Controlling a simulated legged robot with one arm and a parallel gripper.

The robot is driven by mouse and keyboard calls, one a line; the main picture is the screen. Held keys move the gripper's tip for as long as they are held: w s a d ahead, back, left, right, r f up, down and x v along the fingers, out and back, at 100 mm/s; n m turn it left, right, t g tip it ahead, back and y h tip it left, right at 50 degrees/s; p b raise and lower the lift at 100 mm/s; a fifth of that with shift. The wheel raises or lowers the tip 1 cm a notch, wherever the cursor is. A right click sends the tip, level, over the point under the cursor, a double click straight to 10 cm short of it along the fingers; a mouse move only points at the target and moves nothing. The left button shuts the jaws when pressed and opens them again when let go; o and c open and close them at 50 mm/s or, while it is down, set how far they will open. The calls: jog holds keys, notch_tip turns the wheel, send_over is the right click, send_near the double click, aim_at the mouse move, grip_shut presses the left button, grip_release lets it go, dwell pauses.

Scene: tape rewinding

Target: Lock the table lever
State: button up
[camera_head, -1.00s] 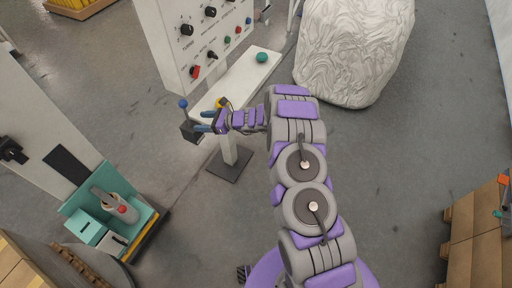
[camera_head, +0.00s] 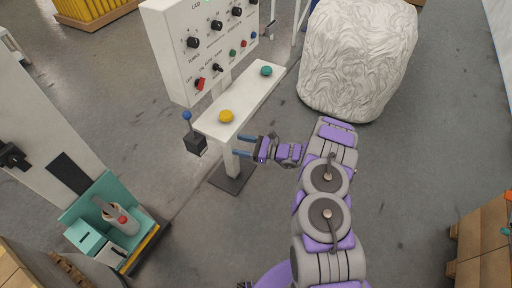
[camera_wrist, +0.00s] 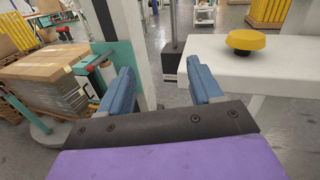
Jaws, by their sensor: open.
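The table lever has a blue ball knob (camera_head: 187,116) on a thin rod above a black box (camera_head: 196,144) at the near left end of the white table (camera_head: 245,98). The rod stands nearly upright, leaning slightly left in the head view. In the wrist view the lever's black box (camera_wrist: 172,62) and rod show ahead, between the fingers; the knob is out of frame. My gripper (camera_head: 238,146) is open and empty, with blue fingers pointing left toward the lever, to the right of it and apart from it. The fingers also show in the wrist view (camera_wrist: 160,88).
The table carries a yellow button (camera_head: 226,116) and a teal button (camera_head: 266,71). A white control panel (camera_head: 205,45) with knobs stands behind it. A white wrapped bulk (camera_head: 358,58) is at the back right. A teal machine (camera_head: 110,225) stands at lower left. Floor right of the table is clear.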

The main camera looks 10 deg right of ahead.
jog(key=shift+v, duration=2.8)
jog(key=shift+a, duration=0.1)
jog(key=s+a+r+n+g, duration=0.3)
jog(key=a+r+n, duration=0.1)
jog(key=r, duration=0.3)
jog(key=s+a+r+n+g, duration=0.3)
jog(key=a+r, duration=0.2)
jog(key=r, duration=0.2)
jog(key=s+a+r+n+g+h, duration=0.35)
jog(key=s+r+n+g, duration=0.45)
jog(key=s, duration=0.5)
jog(key=s+d+r+n+t+h, duration=0.1)
jog(key=s+d+r+n+h, duration=0.15)
jog(key=s, duration=0.35)
jog(key=s+d+r+n+t+h, duration=0.1)
jog(key=s+d+r+h, duration=0.1)
jog(key=s+h, duration=0.35)
jog(key=s+d+n+t+h, duration=0.3)
jog(key=s+d+h, duration=0.2)
jog(key=s+d, duration=0.7)
jog(key=shift+s+r+b, duration=0.3)
jog(key=shift+s+b, duration=0.05)
jog(key=shift+s, duration=0.1)
jog(key=shift+d, duration=0.1)
